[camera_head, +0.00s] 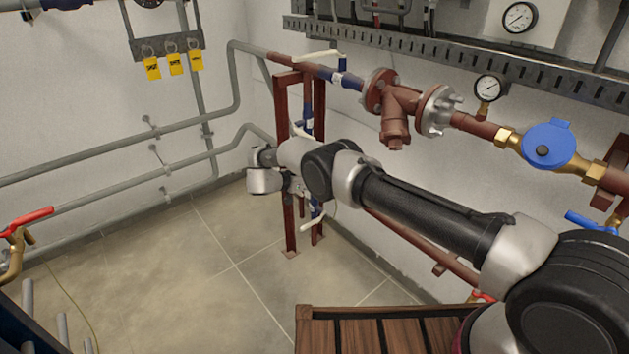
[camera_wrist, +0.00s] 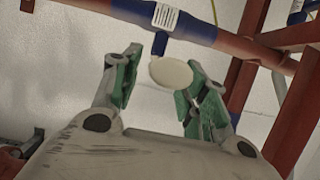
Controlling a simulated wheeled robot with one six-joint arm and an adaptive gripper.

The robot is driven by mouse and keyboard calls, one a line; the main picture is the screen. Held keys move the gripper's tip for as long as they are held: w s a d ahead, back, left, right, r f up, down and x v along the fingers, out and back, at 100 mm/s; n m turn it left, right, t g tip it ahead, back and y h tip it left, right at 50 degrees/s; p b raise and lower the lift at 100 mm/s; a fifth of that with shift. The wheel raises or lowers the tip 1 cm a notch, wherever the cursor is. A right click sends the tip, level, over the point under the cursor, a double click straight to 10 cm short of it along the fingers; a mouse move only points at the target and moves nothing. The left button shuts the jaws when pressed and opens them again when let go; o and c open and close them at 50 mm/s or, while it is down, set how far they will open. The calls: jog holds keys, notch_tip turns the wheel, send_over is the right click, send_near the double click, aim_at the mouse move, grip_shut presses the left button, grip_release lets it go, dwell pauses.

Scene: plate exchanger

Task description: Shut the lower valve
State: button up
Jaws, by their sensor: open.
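The lower valve (camera_head: 314,208) has a blue body and a pale lever, low on the red frame in the head view, below my arm. Another blue valve (camera_head: 308,125) sits above it, partly hidden by my arm. My gripper (camera_wrist: 164,72) is open, with green pads on its fingers. In the wrist view a pale, rounded lever end (camera_wrist: 171,72) shows between the fingers, with a blue stem and blue valve body (camera_wrist: 185,24) behind it. Contact with the pads is not clear. I cannot tell for certain which valve this is.
The red frame (camera_head: 289,215) stands close by my gripper. Grey pipes (camera_head: 110,186) run along the left wall. Red piping with a blue-capped fitting (camera_head: 548,143) lines the right wall. A slatted wooden surface (camera_head: 362,336) lies at the front. The floor (camera_head: 150,270) left of the frame is clear.

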jog(key=v, duration=1.2)
jog(key=shift+r, duration=0.1)
